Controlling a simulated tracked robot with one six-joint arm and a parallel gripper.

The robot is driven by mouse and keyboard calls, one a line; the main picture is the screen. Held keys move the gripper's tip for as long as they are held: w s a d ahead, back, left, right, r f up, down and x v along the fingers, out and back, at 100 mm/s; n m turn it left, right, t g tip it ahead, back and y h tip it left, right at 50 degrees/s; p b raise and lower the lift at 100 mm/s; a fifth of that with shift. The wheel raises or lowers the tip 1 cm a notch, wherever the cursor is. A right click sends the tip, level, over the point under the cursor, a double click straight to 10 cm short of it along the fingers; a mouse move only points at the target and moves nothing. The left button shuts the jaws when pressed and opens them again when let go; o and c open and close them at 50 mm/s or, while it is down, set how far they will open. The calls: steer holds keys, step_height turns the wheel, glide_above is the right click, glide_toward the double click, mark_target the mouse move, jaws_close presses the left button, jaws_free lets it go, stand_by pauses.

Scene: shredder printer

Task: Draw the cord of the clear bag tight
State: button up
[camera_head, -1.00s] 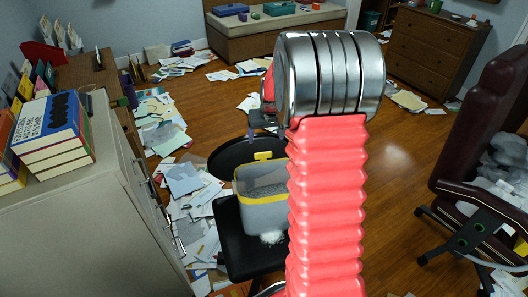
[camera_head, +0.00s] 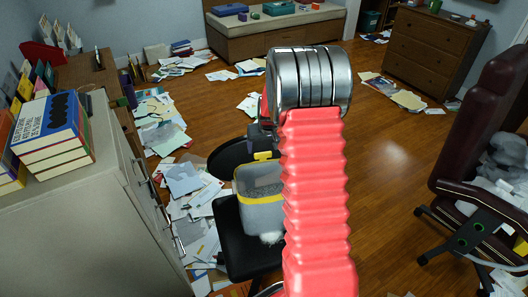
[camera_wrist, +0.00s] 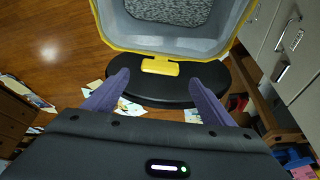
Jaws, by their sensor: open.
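The clear bag (camera_head: 262,213) is a translucent, box-shaped liner with a yellow band around its top. It sits on a black chair (camera_head: 236,254) and holds grey shredded matter. A yellow tab (camera_head: 263,156) stands at its far edge; in the wrist view the yellow tab (camera_wrist: 159,67) lies just beyond the rim. My gripper's two purple fingers (camera_wrist: 153,95) are spread apart, one on each side of the tab and short of it, with nothing between them. In the head view my red arm hides the bag's right side and most of the gripper.
A grey filing cabinet (camera_head: 85,215) with books on top stands close on the left. Papers (camera_head: 195,210) litter the floor between it and the chair. A dark red armchair (camera_head: 490,150) is at the right. The wood floor right of my arm is mostly clear.

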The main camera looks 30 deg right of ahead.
mark_target(264, 153)
steer(key=shift+x, duration=2.6)
steer(key=shift+c, duration=0.2)
steer(key=c, duration=1.5)
steer(key=shift+s, duration=0.15)
